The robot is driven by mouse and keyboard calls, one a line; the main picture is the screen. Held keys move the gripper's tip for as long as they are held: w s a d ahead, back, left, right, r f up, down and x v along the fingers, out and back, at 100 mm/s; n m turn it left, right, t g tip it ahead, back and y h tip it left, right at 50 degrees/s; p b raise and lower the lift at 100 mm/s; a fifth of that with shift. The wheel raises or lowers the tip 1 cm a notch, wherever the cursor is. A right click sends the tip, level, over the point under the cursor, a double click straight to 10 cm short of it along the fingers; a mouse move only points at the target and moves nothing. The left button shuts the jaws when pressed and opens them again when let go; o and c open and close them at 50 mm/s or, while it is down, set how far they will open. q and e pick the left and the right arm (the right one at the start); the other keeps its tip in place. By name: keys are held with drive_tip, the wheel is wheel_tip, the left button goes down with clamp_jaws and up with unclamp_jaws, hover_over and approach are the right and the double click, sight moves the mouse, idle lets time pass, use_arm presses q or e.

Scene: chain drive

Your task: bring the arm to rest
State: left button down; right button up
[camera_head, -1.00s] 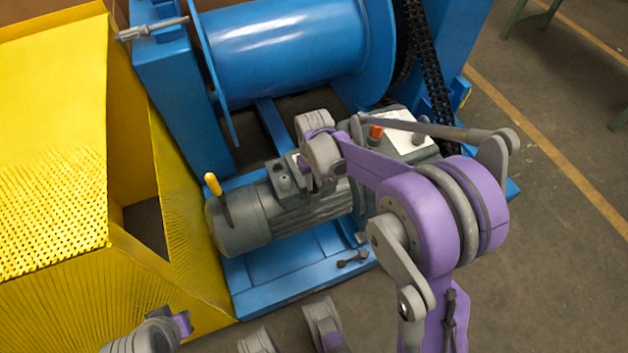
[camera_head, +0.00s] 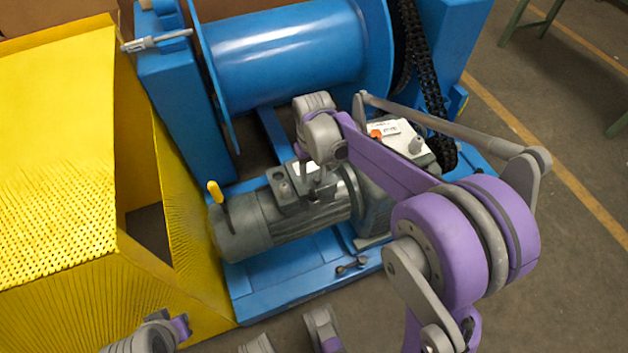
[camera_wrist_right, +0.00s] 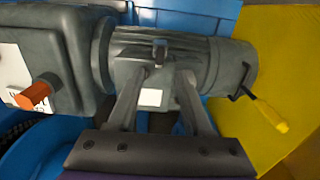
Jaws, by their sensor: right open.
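My right arm reaches in from the lower right with its purple elbow to the right of the grey motor (camera_head: 275,222). My right gripper (camera_head: 316,190) points down over the motor's terminal box area. In the right wrist view its two fingers (camera_wrist_right: 166,76) are spread apart with nothing held between them. The motor (camera_wrist_right: 205,60) shows beyond the fingers; contact cannot be told. A yellow-handled lever (camera_head: 216,194) stands at the motor's end, and it also shows in the right wrist view (camera_wrist_right: 268,112).
A blue drum (camera_head: 290,45) and a black chain (camera_head: 425,75) stand behind the motor. A gearbox with an orange cap (camera_head: 375,133) adjoins it under my forearm. A yellow perforated guard (camera_head: 55,200) stands at left. Open floor lies at right.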

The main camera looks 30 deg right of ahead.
use_arm(q)
drive_tip(key=shift+r, duration=0.3)
use_arm(e)
drive_tip(key=shift+r, duration=1.2)
drive_tip(key=s+a+t, duration=0.2)
drive_tip(key=s, duration=0.9)
drive_tip(key=s+a+t, duration=0.3)
drive_tip(key=s, duration=0.8)
use_arm(q)
wheel_tip(320, 180, up, 18)
drive_tip(key=w+p, duration=0.2)
drive_tip(key=p, duration=1.4)
drive_tip(key=shift+f+t, duration=0.15)
drive_tip(key=shift+t, duration=0.25)
use_arm(e)
wheel_tip(320, 180, up, 18)
drive_tip(key=w, duration=0.2)
drive_tip(key=shift+w+d, duration=0.25)
drive_tip(key=shift+w, duration=0.1)
drive_tip(key=shift+f, duration=0.1)
